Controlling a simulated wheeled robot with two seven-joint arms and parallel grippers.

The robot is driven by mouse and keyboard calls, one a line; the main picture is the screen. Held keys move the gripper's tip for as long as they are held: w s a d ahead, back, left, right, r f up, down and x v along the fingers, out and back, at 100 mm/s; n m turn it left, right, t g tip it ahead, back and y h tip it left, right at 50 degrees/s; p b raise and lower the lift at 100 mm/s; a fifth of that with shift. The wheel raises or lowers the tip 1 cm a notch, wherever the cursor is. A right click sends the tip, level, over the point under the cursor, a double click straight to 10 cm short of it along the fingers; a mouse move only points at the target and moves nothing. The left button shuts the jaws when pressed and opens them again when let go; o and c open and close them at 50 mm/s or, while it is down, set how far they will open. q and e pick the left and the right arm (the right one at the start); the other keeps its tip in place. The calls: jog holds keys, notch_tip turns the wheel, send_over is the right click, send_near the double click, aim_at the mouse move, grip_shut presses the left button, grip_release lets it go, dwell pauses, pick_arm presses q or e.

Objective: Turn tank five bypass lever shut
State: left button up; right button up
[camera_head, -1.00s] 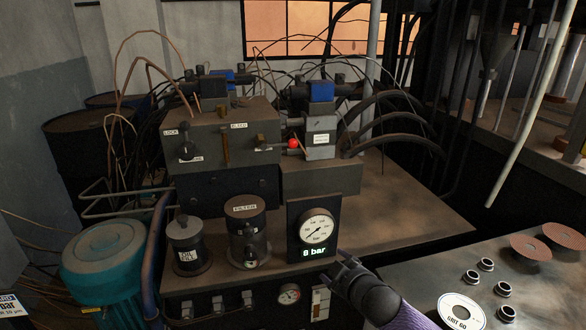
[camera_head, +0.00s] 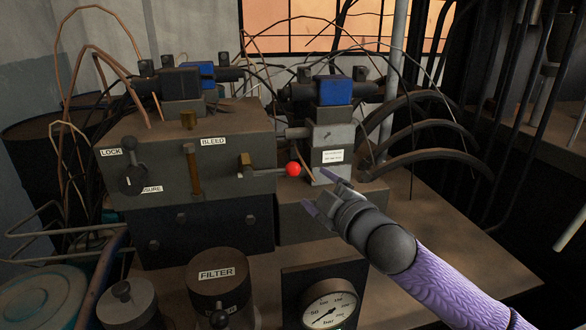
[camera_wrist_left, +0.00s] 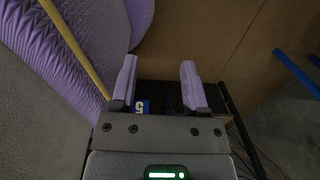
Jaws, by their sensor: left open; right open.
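A lever with a red ball knob (camera_head: 293,169) sticks out roughly level to the right from a brass valve (camera_head: 247,165) on the grey valve block (camera_head: 235,145). No readable label names it as the tank five bypass. My right gripper (camera_head: 323,190) is open and empty, its fingertips just right of and below the red knob, apart from it in the picture. My left gripper (camera_wrist_left: 158,85) shows only in the left wrist view. It is open, with nothing between its fingers; a blue tag marked 5 (camera_wrist_left: 142,107) shows beyond them.
A black LOCK handle (camera_head: 131,172) and a brass BLEED post (camera_head: 193,170) stand left of the lever. A grey block with a blue top (camera_head: 336,91) rises behind my right gripper. A filter can (camera_head: 216,280) and a gauge (camera_head: 331,307) sit in front.

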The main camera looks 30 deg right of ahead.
aim_at(297, 173)
jog(key=w+b, duration=0.1)
jog(key=w, duration=0.3)
jog(key=w+b, duration=0.1)
jog(key=w, duration=0.4)
jog(key=shift+a, duration=0.2)
jog(key=shift+w, duration=0.35)
pick_arm(q)
jog(key=shift+s+a+f, duration=0.15)
jog(key=shift+s+f, duration=0.15)
jog(key=shift+f, duration=0.25)
jog(key=shift+s+a+f, duration=0.15)
jog(key=shift+s+f, duration=0.15)
jog(key=shift+f, duration=0.25)
pick_arm(e)
jog(key=c, duration=1.1)
pick_arm(q)
jog(key=shift+d, duration=0.2)
jog(key=shift+s+a, duration=0.25)
jog(key=shift+w+d, duration=0.15)
jog(key=shift+w, duration=0.15)
